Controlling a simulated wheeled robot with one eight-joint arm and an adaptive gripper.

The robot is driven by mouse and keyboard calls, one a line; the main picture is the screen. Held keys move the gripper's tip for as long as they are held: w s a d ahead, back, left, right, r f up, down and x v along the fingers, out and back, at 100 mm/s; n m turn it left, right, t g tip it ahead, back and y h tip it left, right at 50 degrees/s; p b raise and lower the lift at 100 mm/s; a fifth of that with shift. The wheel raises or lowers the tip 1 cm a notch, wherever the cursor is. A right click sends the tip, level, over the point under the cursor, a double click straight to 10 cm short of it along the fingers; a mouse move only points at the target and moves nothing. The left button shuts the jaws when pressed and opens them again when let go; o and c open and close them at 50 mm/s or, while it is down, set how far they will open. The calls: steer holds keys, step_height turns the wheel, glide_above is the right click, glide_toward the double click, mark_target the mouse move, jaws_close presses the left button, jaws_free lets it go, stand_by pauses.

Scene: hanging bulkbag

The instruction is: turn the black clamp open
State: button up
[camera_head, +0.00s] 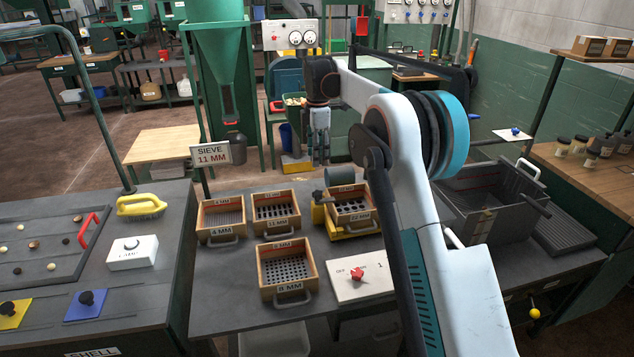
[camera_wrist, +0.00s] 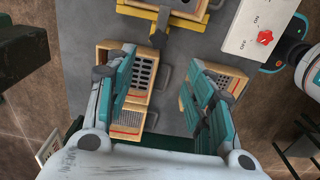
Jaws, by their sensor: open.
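The black clamp (camera_head: 321,197) sits at the left side of the yellow sieve holder (camera_head: 331,218), beside the 22 MM sieve tray (camera_head: 352,207). Whether it is turned open or closed is too small to tell. My gripper (camera_head: 319,161) hangs fingers down, above and behind the trays, apart from the clamp. In the wrist view its two teal fingers are spread with nothing between them. A dark part that looks like the clamp (camera_wrist: 160,27) shows at the top of the wrist view, beside the yellow frame (camera_wrist: 140,15).
Wooden sieve trays marked 4 MM (camera_head: 221,218), 11 MM (camera_head: 277,211) and 8 MM (camera_head: 288,270) stand on the grey bench. A white switch box with a red knob (camera_head: 357,274) is in front of the holder. A grey bin (camera_head: 485,200) stands at right. A sieve sign (camera_head: 211,154) rises at left.

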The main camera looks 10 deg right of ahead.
mark_target(318, 192)
step_height(318, 192, down, 14)
steer(key=b, duration=0.4)
steer(key=shift+w+b, duration=0.15)
steer(key=shift+b, duration=0.15)
steer(key=c, duration=1.1)
